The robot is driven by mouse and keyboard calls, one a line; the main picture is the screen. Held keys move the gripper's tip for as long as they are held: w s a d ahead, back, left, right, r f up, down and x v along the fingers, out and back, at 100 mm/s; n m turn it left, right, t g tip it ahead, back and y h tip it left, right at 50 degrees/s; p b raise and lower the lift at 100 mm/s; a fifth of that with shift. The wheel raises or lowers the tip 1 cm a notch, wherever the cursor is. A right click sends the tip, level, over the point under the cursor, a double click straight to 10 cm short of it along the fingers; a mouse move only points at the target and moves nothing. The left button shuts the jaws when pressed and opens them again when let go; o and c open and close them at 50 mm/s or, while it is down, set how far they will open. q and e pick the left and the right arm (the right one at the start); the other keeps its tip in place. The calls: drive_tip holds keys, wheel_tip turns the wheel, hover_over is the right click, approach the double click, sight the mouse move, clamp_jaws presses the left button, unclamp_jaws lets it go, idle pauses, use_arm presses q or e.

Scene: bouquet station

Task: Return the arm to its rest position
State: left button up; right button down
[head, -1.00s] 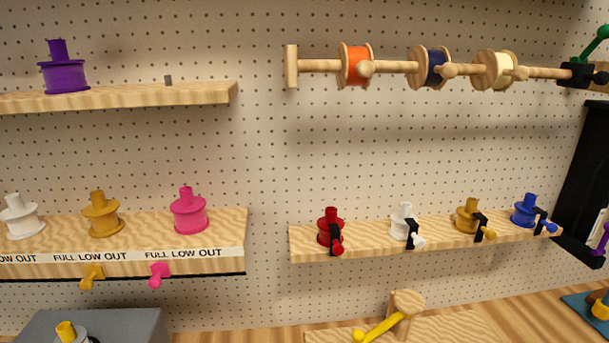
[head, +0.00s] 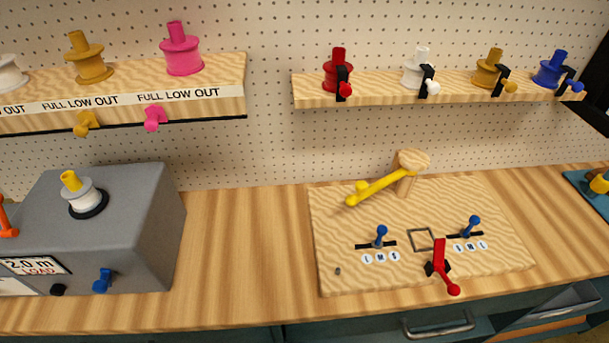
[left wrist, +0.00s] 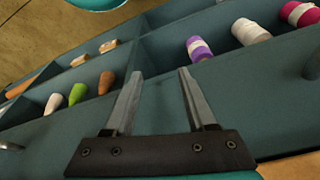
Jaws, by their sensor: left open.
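My left gripper (left wrist: 158,100) shows in the left wrist view, with its two fingers apart and nothing between them. It hangs over a teal drawer unit (left wrist: 240,85) with open compartments. Neither of my arms shows in the head view, and my right gripper is in no view.
The wooden counter (head: 240,250) is bare between the grey box (head: 150,220) and the wooden board (head: 330,230) with blue levers and a yellow arm (head: 385,186). Shelves with spools hang above. In the left wrist view, purple (left wrist: 199,48), white (left wrist: 250,32) and magenta (left wrist: 300,14) rolls lie in compartments.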

use_arm(q)
drive_tip(key=s+a+f+b, duration=0.1)
drive_tip(key=s+f+b, duration=0.1)
drive_tip(key=s+f, duration=0.3)
drive_tip(key=s+a+f+g+b, duration=0.1)
drive_tip(key=s+f+b, duration=0.2)
drive_tip(key=f, duration=1)
drive_tip(key=s+f+b, duration=0.3)
drive_tip(key=s+f, duration=0.5)
drive_tip(key=f, duration=0.1)
drive_tip(key=shift+s+a+g, duration=0.3)
drive_tip(key=shift+a, duration=0.1)
